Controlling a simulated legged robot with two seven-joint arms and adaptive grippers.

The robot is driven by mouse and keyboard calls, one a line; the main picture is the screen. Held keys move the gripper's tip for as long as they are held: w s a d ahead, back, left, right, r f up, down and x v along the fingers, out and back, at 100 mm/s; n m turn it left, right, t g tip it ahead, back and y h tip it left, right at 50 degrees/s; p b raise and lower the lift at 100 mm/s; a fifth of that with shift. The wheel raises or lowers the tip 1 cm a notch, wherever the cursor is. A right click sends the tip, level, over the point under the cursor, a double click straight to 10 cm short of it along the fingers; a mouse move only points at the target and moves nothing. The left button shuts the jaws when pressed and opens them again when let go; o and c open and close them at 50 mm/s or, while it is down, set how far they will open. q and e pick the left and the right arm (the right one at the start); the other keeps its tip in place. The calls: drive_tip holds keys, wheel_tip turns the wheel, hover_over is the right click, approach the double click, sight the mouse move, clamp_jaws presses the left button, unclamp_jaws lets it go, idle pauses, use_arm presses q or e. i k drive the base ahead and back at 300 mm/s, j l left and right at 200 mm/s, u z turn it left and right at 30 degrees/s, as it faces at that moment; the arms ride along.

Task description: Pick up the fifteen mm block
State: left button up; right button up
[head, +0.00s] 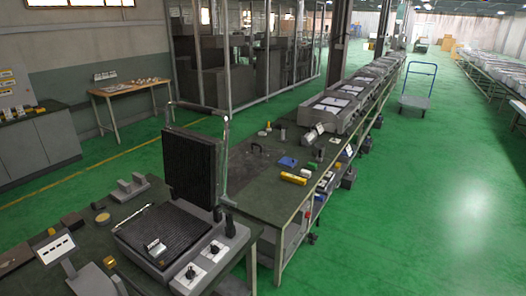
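I cannot tell which piece is the fifteen mm block; no size marking is readable. A small silvery block (156,247) sits on the black ribbed lower plate (180,232) of an open press-like heater at the front. On the bench behind it lie a yellow block (293,178) and a blue block (288,162). Small dark and brownish blocks (73,222) sit on the front bench at the left. Neither of my grippers can be made out in this view.
The heater's black upper plate (190,165) stands raised, with a metal frame beside it. Knobs (191,272) are on its front right. A grey bracket (130,187) and a tilted display (57,247) stand to the left. Green floor (420,220) is clear at right.

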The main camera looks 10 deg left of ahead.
sight(153, 245)
drive_tip(key=u, duration=1.25)
